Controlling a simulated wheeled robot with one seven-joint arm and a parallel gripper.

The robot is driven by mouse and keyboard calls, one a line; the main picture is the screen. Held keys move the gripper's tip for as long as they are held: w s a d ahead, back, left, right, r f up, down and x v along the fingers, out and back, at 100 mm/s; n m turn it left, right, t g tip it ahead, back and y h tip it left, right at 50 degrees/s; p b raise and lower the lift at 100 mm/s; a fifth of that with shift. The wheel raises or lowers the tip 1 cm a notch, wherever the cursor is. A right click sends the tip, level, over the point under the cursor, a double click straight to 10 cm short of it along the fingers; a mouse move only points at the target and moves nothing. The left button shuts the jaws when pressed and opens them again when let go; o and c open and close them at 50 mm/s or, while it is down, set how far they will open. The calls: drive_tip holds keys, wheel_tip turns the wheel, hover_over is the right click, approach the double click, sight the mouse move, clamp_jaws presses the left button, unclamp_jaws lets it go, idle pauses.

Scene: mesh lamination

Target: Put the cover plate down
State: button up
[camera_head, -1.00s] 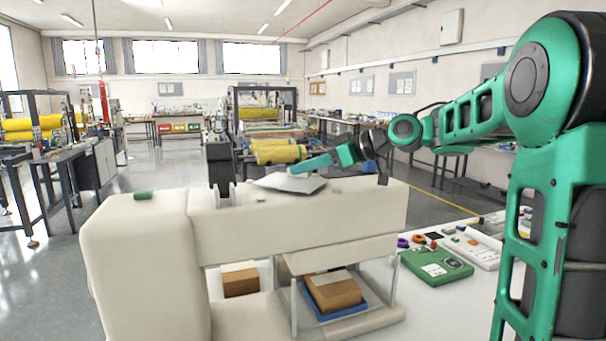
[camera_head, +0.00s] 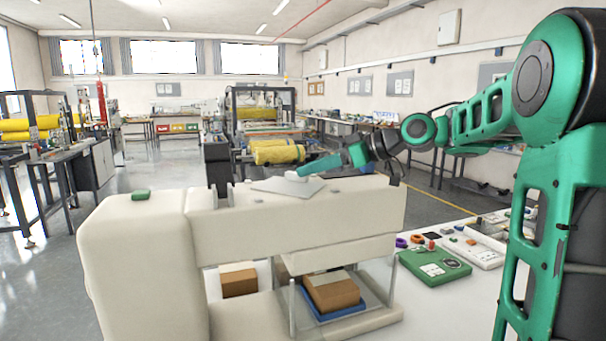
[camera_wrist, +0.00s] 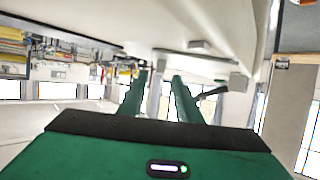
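The cover plate (camera_head: 282,186) is a thin grey plate lying about flat on top of the cream machine (camera_head: 140,235) in the head view. A small white block (camera_head: 295,176) shows on its far side. My gripper (camera_head: 304,170) is just right of this block, low over the plate, with a small gap to the block. In the wrist view my two green fingers (camera_wrist: 160,92) stand apart with nothing visible between them. The machine top fills the upper part of that tilted view.
A green piece (camera_head: 141,195) sits on the machine's left end. Below the machine's arm, a brown box (camera_head: 333,292) lies on a blue tray, and another box (camera_head: 239,281) is to its left. A green device (camera_head: 434,268) and small parts lie on the white table at right.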

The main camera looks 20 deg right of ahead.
drive_tip(key=v, duration=0.8)
drive_tip(key=shift+s+d+r, duration=0.1)
drive_tip(key=shift+s+d, duration=0.15)
